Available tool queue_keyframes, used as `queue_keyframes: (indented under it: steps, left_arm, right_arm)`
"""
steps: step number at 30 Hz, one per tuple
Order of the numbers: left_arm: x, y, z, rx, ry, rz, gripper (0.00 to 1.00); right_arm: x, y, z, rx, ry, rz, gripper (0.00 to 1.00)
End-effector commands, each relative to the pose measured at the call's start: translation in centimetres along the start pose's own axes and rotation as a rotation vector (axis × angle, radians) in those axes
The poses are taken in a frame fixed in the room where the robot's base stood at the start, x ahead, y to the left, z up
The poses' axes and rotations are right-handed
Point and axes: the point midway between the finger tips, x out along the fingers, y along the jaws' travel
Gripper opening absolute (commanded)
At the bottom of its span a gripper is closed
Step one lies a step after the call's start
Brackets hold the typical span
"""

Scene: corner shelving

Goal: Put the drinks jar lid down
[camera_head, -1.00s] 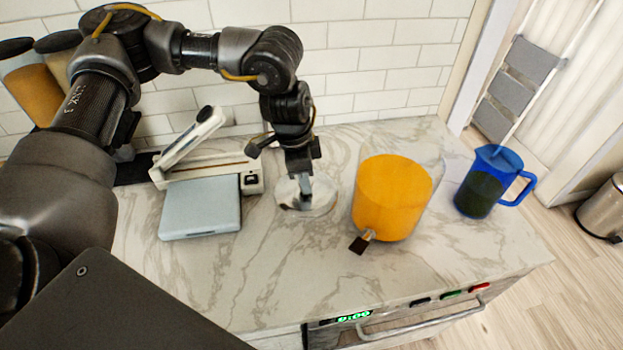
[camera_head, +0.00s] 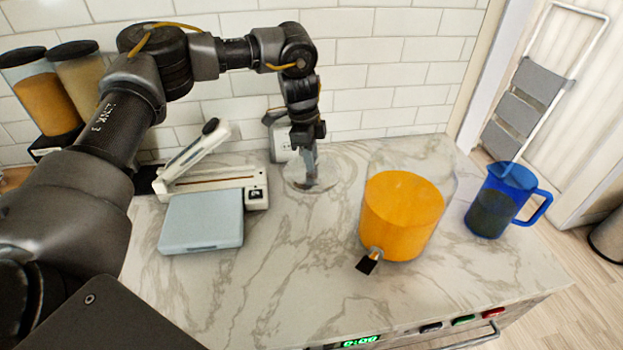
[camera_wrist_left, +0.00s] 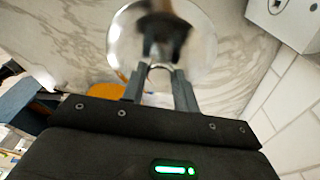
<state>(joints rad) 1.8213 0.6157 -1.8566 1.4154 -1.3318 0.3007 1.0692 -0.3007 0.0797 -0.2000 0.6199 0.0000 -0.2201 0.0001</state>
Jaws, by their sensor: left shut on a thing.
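My left gripper (camera_head: 309,178) reaches down at the back of the marble counter, near the tiled wall. It is shut on the drinks jar lid (camera_head: 328,172), a clear round disc that lies low, at or just above the counter; I cannot tell whether it touches. My right gripper is not in view.
A blue jug (camera_head: 497,202) stands right of the jar. A white paper trimmer (camera_head: 212,180) and a light blue flat box (camera_head: 202,220) are left of the gripper. A wall socket (camera_head: 283,143) is close behind. The counter's front middle (camera_head: 295,270) is clear.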

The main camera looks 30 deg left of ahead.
Motion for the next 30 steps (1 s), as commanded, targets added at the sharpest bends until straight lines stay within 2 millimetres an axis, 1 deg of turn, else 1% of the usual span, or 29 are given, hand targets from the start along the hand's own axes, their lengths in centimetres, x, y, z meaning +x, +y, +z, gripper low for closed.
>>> queue_keyframes:
  steps: [1,4,11,15,18,21,29,30]
  left_arm:
    - [0.6,0.1,0.1,-0.001,-0.001,0.003,0.0]
    - [1.8,0.0,0.3,-0.002,0.0,0.0,0.0]
    - [2.8,0.0,0.5,-0.002,-0.001,0.001,0.0]
    - [4.7,0.0,0.8,-0.002,-0.001,0.001,0.0]
    - [5.7,0.0,0.9,-0.001,0.0,0.0,0.0]
    - [6.1,0.0,0.9,-0.001,0.001,-0.001,0.0]
    - [6.2,0.0,0.9,-0.002,0.001,-0.001,0.0]
    - [6.3,0.0,1.0,-0.002,0.001,0.0,0.31]
  right_arm:
    - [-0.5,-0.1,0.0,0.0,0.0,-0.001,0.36]
    - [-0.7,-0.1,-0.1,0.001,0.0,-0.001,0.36]
    - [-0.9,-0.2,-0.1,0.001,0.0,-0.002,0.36]
    - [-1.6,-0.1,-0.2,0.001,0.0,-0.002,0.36]
    - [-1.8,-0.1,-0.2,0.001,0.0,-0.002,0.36]
    - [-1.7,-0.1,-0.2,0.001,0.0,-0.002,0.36]
    - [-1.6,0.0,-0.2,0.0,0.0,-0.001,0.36]
    - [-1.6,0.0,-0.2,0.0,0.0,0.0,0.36]
